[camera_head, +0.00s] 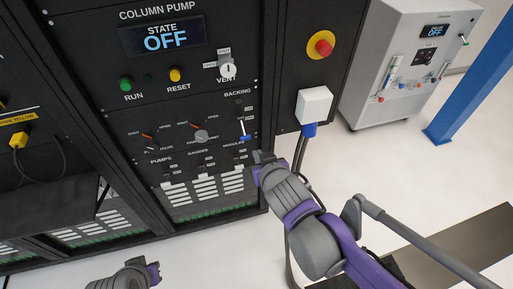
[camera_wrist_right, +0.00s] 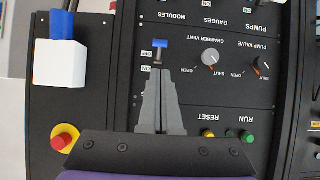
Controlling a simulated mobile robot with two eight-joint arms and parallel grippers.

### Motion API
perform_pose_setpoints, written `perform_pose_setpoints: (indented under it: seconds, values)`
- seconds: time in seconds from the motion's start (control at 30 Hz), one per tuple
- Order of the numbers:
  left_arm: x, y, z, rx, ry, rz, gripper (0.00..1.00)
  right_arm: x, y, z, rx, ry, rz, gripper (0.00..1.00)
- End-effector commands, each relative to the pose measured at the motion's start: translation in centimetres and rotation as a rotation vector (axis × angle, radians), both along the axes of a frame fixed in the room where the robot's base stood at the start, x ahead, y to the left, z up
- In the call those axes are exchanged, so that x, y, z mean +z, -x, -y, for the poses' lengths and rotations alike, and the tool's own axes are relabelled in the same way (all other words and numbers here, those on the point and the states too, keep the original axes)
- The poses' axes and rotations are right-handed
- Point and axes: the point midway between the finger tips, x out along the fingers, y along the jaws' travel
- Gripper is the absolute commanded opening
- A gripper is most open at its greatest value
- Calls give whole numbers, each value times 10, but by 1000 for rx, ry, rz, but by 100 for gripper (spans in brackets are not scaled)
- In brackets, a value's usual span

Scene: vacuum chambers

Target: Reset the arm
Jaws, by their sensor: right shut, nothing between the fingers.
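My right arm, grey and purple, reaches in from the lower right of the head view. Its gripper (camera_head: 262,157) is in front of the lower right of the column pump panel (camera_head: 120,60), just below a blue-tipped toggle switch (camera_head: 245,137). In the right wrist view the gripper (camera_wrist_right: 158,75) is shut and empty, its fingertips close to the blue-tipped switch (camera_wrist_right: 160,43); whether they touch cannot be told. My left gripper (camera_head: 152,273) shows only partly at the bottom left of the head view, away from the panel; its fingers are not clear.
The panel's screen reads OFF. A red emergency button (camera_head: 321,44) and a white box (camera_head: 314,105) with a blue plug are right of the panel. A grey wheeled cabinet (camera_head: 385,70) and blue post (camera_head: 475,90) stand farther right. Pale floor between is open.

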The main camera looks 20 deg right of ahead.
Motion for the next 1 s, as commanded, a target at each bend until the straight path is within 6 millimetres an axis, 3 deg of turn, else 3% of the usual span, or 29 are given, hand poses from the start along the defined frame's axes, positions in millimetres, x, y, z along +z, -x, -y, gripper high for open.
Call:
perform_pose_setpoints:
  seconds: [0.63, 0.73, 0.8, 0.9, 1.0]
  values:
    - [3, -1, 0, 0, 0, 1, 0, -2, 7, 4, -8, 4, -21, 0]
    - [13, -3, 0, 0, 0, 6, 0, -13, 34, 19, -35, 17, -126, 0]
    - [24, -6, 0, 0, 0, 10, 0, -25, 64, 29, -45, 25, -242, 0]
    - [36, -9, 0, 0, 0, 17, 0, -43, 107, 33, -27, 16, -399, 0]
    - [44, -11, 0, 0, 0, 21, 0, -54, 138, 30, 8, 0, -507, 0]
